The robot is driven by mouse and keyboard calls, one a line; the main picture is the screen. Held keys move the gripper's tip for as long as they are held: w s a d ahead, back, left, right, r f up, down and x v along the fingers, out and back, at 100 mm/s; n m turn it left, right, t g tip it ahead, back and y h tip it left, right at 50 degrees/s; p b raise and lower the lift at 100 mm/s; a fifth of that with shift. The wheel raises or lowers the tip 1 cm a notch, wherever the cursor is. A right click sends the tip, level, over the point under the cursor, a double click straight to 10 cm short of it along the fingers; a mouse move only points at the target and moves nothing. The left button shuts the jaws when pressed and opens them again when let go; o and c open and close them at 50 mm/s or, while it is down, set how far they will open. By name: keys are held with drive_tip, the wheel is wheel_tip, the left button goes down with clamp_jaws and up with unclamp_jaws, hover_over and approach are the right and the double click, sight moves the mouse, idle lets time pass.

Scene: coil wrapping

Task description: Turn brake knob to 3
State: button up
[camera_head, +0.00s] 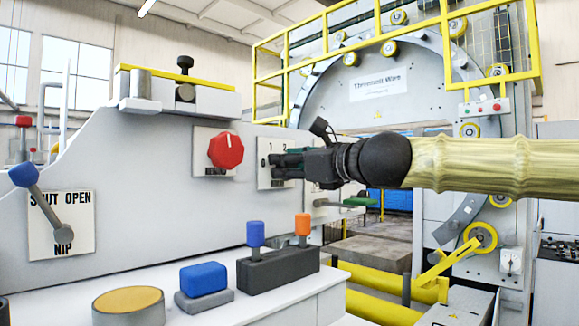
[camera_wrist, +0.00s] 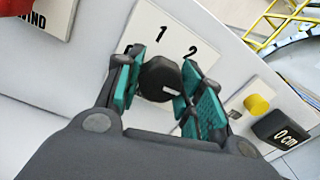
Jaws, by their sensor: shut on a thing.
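The brake knob (camera_wrist: 156,76) is dark and round with a short white mark, on a white plate (camera_head: 263,156). The plate also shows in the wrist view (camera_wrist: 172,18); 1 and 2 are readable, a digit at left is partly covered, and a 3 is not visible. The mark points right and slightly down, toward the right finger, below the 2. My gripper (camera_head: 282,164) has green-padded fingers, also seen in the wrist view (camera_wrist: 157,84). They are shut on the knob, one on each side. In the head view my gripper hides the knob.
A red knob (camera_head: 226,150) is just left of the plate. A green-handled lever (camera_head: 360,201) sits below right of my gripper. In the wrist view a yellow button (camera_wrist: 257,104) and a "0 cm" display (camera_wrist: 284,135) lie to the right. Blue (camera_head: 255,234) and orange (camera_head: 303,226) levers stand below.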

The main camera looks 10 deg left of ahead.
drive_tip(key=shift+d+r+m, duration=0.1)
drive_tip(key=shift+r+m, duration=0.2)
drive_tip(key=shift+m, duration=0.3)
drive_tip(key=shift+w+r, duration=0.1)
drive_tip(key=shift+r, duration=0.05)
drive_tip(key=o, duration=1)
drive_tip(key=shift+f, duration=0.25)
drive_tip(key=v, duration=1.2)
